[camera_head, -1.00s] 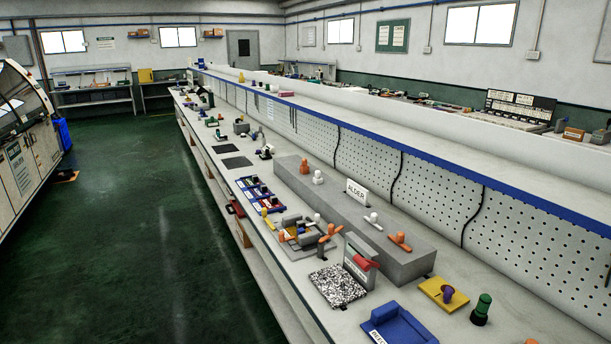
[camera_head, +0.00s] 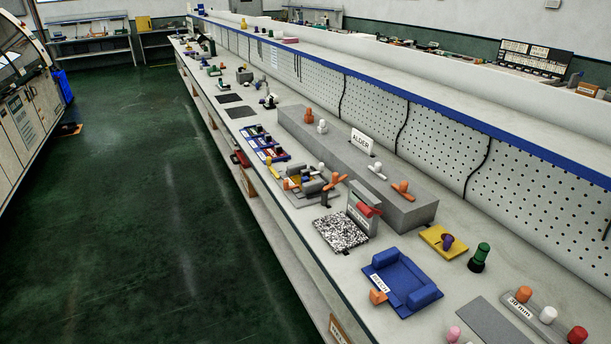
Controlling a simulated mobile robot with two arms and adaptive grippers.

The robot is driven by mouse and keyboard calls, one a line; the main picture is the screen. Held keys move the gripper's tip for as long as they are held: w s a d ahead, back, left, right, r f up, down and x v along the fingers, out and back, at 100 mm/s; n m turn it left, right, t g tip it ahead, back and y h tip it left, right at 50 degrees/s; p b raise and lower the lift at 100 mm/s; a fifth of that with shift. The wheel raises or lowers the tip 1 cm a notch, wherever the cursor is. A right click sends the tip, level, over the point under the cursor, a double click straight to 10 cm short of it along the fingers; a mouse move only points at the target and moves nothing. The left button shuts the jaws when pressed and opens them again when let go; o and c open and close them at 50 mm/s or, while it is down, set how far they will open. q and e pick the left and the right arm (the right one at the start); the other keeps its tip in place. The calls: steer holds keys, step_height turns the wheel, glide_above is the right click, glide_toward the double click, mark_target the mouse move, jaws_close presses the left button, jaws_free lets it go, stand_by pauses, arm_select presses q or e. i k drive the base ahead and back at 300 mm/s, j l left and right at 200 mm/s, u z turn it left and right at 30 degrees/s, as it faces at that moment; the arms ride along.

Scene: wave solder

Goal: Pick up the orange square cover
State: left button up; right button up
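A small boxy orange piece (camera_head: 378,296) is at the front left corner of the blue tray (camera_head: 402,279) labelled BEECH, on the long bench; it looks the most like a square orange cover, but I cannot be sure. Other orange pieces are an upright one (camera_head: 308,115) and a flat-based one (camera_head: 401,188) on the long grey block, a handle (camera_head: 333,182) on the grey fixture, and a round knob (camera_head: 524,293) on the 30 mm strip. Neither of my grippers shows in the view.
A speckled black-and-white pad (camera_head: 341,233), a yellow plate (camera_head: 444,240) with a purple piece and a green-topped black piece (camera_head: 479,257) stand nearby. A perforated panel (camera_head: 440,145) runs behind the bench (camera_head: 290,200). The green floor (camera_head: 130,220) at left is clear.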

mark_target(308, 117)
steer(key=u, duration=0.25)
steer(key=i+j+u, duration=0.15)
steer(key=u, duration=0.2)
steer(key=i+j+u, duration=0.1)
steer(key=i+u, duration=0.15)
steer(key=u, duration=0.15)
steer(key=i+u, duration=0.35)
steer(key=i+j, duration=0.1)
steer(key=i, duration=4.45)
steer(key=i+z, duration=0.15)
steer(key=z, duration=0.3)
steer(key=i+z, duration=0.15)
steer(key=z, duration=0.3)
steer(key=i+j+z, duration=0.15)
steer(key=z, duration=0.3)
steer(key=i+j+z, duration=0.15)
steer(key=z, duration=0.3)
